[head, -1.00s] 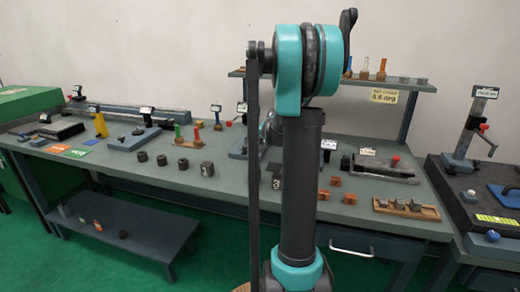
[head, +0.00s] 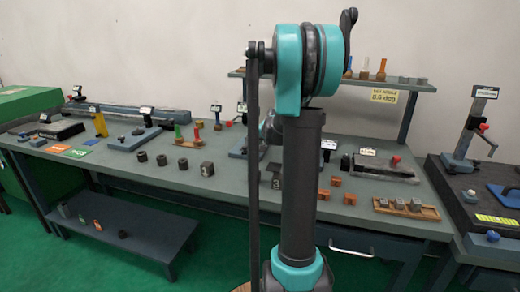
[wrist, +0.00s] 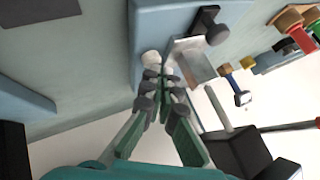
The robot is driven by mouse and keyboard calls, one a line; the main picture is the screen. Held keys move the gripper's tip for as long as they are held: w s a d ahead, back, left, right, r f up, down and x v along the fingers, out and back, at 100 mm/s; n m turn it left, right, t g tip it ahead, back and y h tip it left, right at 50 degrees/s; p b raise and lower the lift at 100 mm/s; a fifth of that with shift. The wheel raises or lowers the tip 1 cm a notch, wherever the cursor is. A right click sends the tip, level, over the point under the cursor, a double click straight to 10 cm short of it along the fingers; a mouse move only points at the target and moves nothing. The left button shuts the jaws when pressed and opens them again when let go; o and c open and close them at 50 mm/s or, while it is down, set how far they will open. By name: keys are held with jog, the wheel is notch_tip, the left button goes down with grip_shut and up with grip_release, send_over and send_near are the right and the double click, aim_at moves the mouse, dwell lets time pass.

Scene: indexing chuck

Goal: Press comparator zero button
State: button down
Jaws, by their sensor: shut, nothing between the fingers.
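My gripper (wrist: 158,80) is in the wrist view with its fingers together and nothing between them. Its tips point at a pale round knob or button (wrist: 151,59) on a blue-grey base (wrist: 150,25); I cannot tell whether they touch it. A grey metal block (wrist: 190,62) is just right of the tips. In the head view my own arm hides the gripper and part of a blue-based fixture (head: 238,151) at mid-bench. A stand with a small display (head: 486,92), perhaps the comparator, is at the right on a dark plate, with a blue button-like knob (head: 493,236) near the front.
The long grey-green bench (head: 240,182) carries dark cylinders (head: 161,160), orange blocks (head: 336,181), a wooden tray (head: 424,213) and a fixture with a red knob (head: 395,160). A raised shelf (head: 400,86) stands at the back.

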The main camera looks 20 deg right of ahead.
jog(key=shift+r, duration=0.55)
jog(key=shift+r, duration=0.15)
jog(key=shift+r, duration=2.35)
